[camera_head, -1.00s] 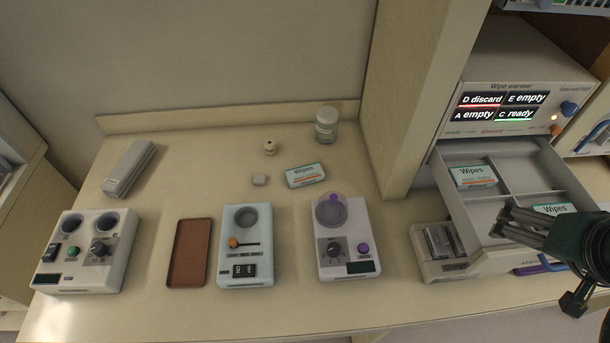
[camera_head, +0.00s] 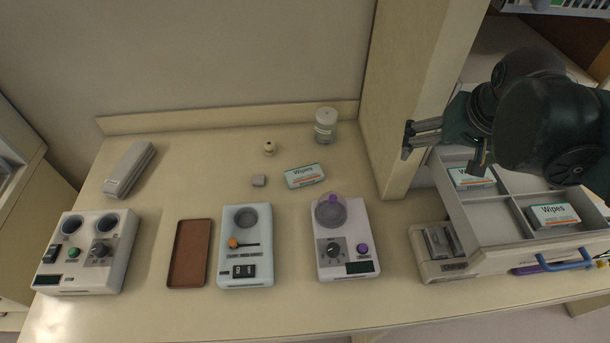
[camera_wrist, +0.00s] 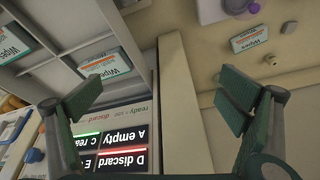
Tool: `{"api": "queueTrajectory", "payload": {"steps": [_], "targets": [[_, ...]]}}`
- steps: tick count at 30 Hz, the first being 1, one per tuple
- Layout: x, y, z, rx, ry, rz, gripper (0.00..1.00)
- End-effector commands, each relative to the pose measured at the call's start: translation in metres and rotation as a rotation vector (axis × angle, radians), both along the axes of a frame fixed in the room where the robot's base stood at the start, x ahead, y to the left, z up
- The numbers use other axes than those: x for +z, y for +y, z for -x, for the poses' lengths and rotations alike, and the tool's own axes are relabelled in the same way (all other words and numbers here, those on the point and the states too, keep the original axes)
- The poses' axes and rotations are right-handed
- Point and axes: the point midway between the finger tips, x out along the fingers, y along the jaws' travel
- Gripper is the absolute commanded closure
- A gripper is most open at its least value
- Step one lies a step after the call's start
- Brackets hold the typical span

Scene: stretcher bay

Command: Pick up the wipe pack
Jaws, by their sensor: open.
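Three white wipe packs with teal and orange marks are in view. One wipe pack (camera_head: 304,175) lies on the counter; it also shows in the wrist view (camera_wrist: 248,38). A second wipe pack (camera_head: 470,178) is in the back-left compartment of the open drawer (camera_head: 490,239), partly hidden by my arm. It shows beside the label panel in the wrist view (camera_wrist: 105,65). A third wipe pack (camera_head: 553,215) is in a front compartment and shows at the wrist view's left edge (camera_wrist: 12,40). My gripper (camera_head: 408,140) is open and empty, in front of the partition (camera_head: 405,70). Its fingers span the wrist view (camera_wrist: 162,85).
A jar (camera_head: 326,126), a small block (camera_head: 259,181) and a knob-like piece (camera_head: 269,148) are near the counter pack. Several devices and a brown tray (camera_head: 188,253) stand in front.

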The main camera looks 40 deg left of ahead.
Motion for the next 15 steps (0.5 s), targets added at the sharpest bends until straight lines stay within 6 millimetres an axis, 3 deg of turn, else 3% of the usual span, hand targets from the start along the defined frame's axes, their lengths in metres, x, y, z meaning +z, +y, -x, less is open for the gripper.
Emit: {"api": "queueTrajectory", "payload": {"steps": [3,15], "targets": [[-0.003,0.037,-0.002,0.042,0.018,0.007,0.04],[-0.021,0.149,0.008,0.159,0.074,0.038,0.04]]}}
